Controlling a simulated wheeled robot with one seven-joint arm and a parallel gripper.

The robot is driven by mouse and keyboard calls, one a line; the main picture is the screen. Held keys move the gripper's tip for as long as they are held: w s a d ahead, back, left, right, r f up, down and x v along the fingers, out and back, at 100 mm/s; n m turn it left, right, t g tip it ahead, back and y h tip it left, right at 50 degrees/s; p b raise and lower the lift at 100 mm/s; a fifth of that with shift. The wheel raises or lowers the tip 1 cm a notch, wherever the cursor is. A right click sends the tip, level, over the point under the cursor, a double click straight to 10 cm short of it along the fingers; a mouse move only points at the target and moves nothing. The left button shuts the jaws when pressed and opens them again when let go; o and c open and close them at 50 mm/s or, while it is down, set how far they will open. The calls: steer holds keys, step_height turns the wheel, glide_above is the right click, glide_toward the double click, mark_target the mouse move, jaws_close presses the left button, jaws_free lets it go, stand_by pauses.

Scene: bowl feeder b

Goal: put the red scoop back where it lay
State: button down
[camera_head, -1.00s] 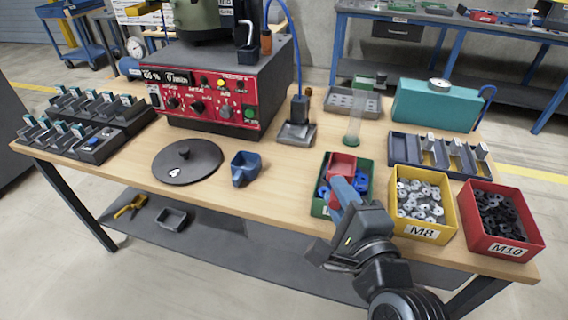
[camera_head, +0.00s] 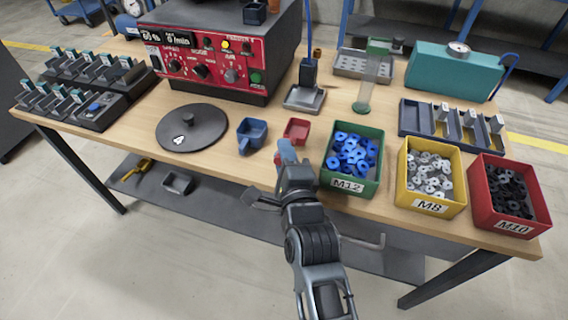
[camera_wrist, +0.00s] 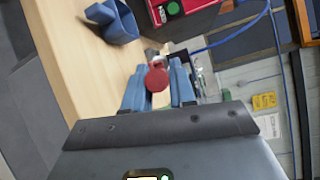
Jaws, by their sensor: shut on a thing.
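The red scoop (camera_head: 297,130) is between the blue scoop and the green bin, over the front part of the wooden table (camera_head: 226,165). My gripper (camera_head: 286,150) is shut on its handle. In the wrist view the red scoop (camera_wrist: 157,77) shows end-on between the two blue fingers. I cannot tell whether the scoop touches the tabletop. The blue scoop (camera_head: 251,133) lies just to its left; it also shows in the wrist view (camera_wrist: 121,24).
The green M12 bin (camera_head: 350,183) with blue parts stands close on the right, then the yellow M8 bin (camera_head: 430,203) and red M10 bin (camera_head: 512,226). A black round lid (camera_head: 191,128) lies left. The feeder (camera_head: 215,65) and a small grey stand (camera_head: 305,97) are behind.

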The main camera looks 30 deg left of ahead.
steer(key=shift+f+b, duration=0.8)
steer(key=shift+f, duration=1.15)
steer(key=shift+f, duration=0.1)
steer(key=c, duration=0.9)
jaws_free()
steer(key=shift+s, duration=0.1)
steer(key=p+v, duration=0.1)
steer(key=v, duration=1.1)
